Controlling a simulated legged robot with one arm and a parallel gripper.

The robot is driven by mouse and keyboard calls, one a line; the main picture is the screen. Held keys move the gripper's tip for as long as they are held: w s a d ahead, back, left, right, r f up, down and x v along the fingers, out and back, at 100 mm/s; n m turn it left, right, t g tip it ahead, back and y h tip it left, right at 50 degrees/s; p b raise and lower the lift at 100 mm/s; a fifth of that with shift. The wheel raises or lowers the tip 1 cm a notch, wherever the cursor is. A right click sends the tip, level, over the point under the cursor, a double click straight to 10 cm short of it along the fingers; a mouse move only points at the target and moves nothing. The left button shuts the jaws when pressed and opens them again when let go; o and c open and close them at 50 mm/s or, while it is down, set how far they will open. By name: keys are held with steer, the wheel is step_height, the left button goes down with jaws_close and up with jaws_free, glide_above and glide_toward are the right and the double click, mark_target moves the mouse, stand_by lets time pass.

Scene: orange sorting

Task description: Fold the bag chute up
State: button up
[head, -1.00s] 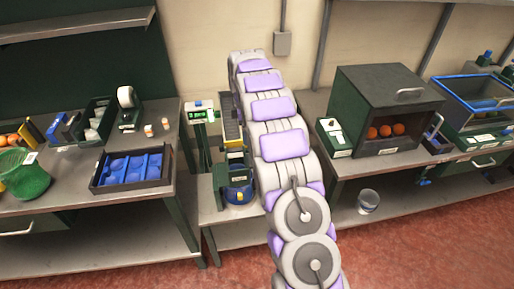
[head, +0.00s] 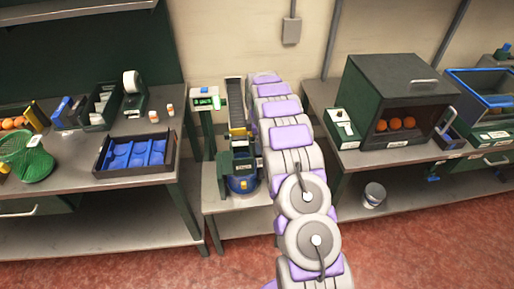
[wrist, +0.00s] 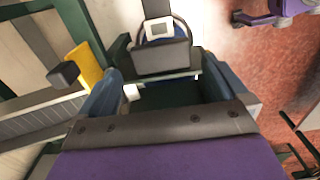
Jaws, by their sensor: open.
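In the head view a narrow station stands between two benches. It has a dark upright ramp (head: 235,100), a yellow part (head: 239,131) and a dark green frame that seems to be the bag chute (head: 224,166), above a round blue base (head: 241,184). My arm bends down beside it and hides its right side and my gripper. In the wrist view my gripper (wrist: 158,92) is open, its purple body and dark bar at the bottom.
The left bench holds a blue-lined tray (head: 136,167) and a green mesh bag (head: 36,164). A dark box (head: 393,79) with oranges stands on the right bench. A small bucket (head: 374,196) is below it. The red floor in front is clear.

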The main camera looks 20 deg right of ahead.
steer(key=f, duration=0.3)
steer(key=shift+d, duration=0.2)
steer(key=shift+a+f, duration=0.15)
steer(key=shift+f, duration=0.15)
steer(key=shift+a+f, duration=0.25)
steer(key=shift+a, duration=0.15)
